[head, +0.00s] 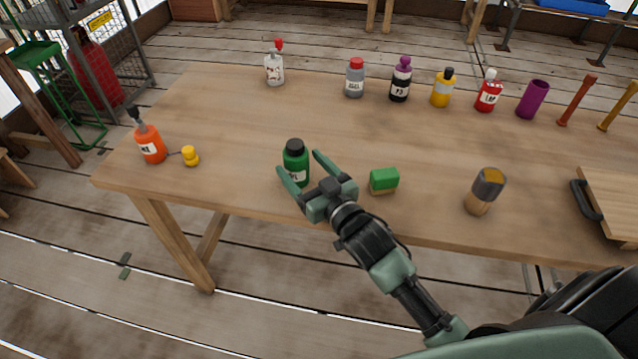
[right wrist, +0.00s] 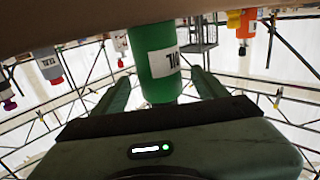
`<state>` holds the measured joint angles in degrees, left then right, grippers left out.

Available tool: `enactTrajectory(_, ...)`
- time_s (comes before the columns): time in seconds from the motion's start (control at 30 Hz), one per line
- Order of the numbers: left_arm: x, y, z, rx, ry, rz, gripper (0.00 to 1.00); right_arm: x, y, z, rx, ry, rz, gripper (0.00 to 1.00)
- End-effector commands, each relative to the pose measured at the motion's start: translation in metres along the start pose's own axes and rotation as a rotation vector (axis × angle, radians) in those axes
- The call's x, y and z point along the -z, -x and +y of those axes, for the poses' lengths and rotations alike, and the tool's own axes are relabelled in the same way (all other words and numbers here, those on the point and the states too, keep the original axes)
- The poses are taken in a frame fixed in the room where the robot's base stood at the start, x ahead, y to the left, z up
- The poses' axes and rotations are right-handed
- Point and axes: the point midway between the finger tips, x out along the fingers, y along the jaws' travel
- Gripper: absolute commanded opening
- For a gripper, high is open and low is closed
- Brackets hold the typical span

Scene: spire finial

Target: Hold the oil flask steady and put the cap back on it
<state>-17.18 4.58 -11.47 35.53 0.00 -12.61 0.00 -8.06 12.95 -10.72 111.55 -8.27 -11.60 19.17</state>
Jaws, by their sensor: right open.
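The green oil flask (head: 295,158) stands upright near the table's front edge, with a black top (head: 294,146) on it. I cannot tell whether that top is a loose or fastened cap. My right gripper (head: 299,163) is open, its two fingers reaching to either side of the flask. In the right wrist view the flask (right wrist: 153,45) appears upside down between the fingers, its white label partly turned to the right. I see no clear contact. At the left, a yellow cap-like piece (head: 191,156) lies beside an orange bottle (head: 152,145), joined to it by a thin dark strap. My left gripper is not in view.
A green block (head: 384,180) lies right of my right gripper, and a grey-and-wood cup-like object (head: 485,190) further right. Several bottles, including a grey one (head: 355,81), line the back. A wooden board (head: 615,195) with a black handle is at the right. The table's middle is clear.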

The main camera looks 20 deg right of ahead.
Motion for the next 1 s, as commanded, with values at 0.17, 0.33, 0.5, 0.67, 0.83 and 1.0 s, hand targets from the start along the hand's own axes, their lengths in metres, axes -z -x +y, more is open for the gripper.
enactTrajectory(0.17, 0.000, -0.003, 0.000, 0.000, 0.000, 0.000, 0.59, -0.003, 0.043, 0.000, 0.000, -0.001, -0.004, 0.73)
enactTrajectory(0.33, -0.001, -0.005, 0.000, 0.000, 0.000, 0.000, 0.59, -0.002, 0.073, 0.000, 0.000, 0.000, -0.003, 0.73)
enactTrajectory(0.5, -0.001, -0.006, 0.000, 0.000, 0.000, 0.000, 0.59, -0.001, 0.088, 0.000, 0.000, 0.000, -0.001, 0.73)
enactTrajectory(0.67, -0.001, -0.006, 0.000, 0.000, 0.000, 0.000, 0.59, 0.000, 0.091, 0.000, 0.000, 0.001, 0.000, 0.73)
enactTrajectory(0.83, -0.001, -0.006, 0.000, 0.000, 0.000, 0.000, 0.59, 0.000, 0.091, 0.000, 0.000, 0.001, 0.000, 0.73)
enactTrajectory(1.0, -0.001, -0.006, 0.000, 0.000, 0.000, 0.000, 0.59, 0.000, 0.091, 0.000, 0.000, 0.000, 0.000, 0.73)
